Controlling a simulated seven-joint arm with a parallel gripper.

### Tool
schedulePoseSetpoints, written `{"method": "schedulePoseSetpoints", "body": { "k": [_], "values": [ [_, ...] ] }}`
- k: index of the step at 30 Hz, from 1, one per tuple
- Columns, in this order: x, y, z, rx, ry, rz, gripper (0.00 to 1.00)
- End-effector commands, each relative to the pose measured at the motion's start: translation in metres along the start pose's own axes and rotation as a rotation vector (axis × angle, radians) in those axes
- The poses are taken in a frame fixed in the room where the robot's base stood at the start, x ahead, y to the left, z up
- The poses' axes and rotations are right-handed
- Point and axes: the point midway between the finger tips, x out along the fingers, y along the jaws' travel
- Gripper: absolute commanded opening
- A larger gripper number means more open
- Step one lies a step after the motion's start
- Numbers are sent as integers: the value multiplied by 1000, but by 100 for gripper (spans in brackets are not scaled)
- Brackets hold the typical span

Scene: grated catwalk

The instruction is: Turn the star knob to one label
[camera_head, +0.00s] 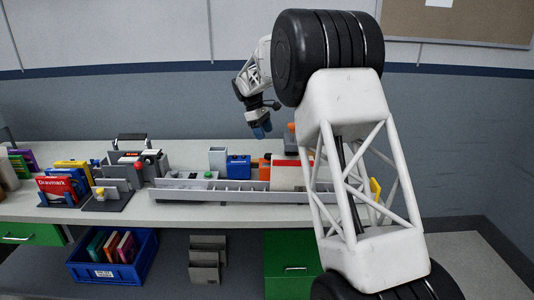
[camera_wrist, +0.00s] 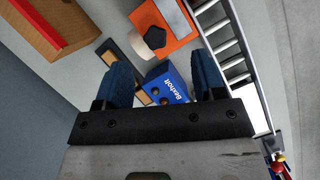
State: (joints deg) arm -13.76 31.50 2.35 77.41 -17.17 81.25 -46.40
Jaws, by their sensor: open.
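My gripper (camera_head: 262,131) hangs over the back middle of the workbench with its blue fingers pointing down. In the wrist view my gripper (camera_wrist: 162,62) has its two blue fingers spread wide, with nothing held between them. A knob with a dark, angular top and a pale side (camera_wrist: 154,38) sits on an orange box (camera_wrist: 172,22), beyond the fingertips. I cannot tell for sure that it is the star knob, and no label can be read by it. The orange box also shows in the head view (camera_head: 265,168), but no knob can be made out there.
A blue box (camera_wrist: 167,84) with pale lettering lies below the fingers, beside the orange box; it shows in the head view too (camera_head: 238,167). A grey rail (camera_head: 225,193) runs along the bench front. Books and holders (camera_head: 60,185) crowd the left. My arm hides the bench's right part.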

Motion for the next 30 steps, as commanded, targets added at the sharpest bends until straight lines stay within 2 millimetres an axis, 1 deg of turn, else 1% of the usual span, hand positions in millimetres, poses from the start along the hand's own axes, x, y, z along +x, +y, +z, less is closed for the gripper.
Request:
{"method": "schedulePoseSetpoints", "body": {
  "k": [1, 3, 6, 9, 23, 26, 30],
  "values": [
    [6, 4, -9, -13, -9, -4, 64],
    [10, 8, -18, -28, -17, -5, 64],
    [16, 12, -26, -43, -26, -8, 64],
    [18, 14, -30, -50, -30, -9, 64],
    [21, 14, -31, -52, -32, -10, 64],
    [25, 14, -31, -52, -32, -11, 64],
    [36, 14, -30, -51, -32, -11, 64]
  ]
}}
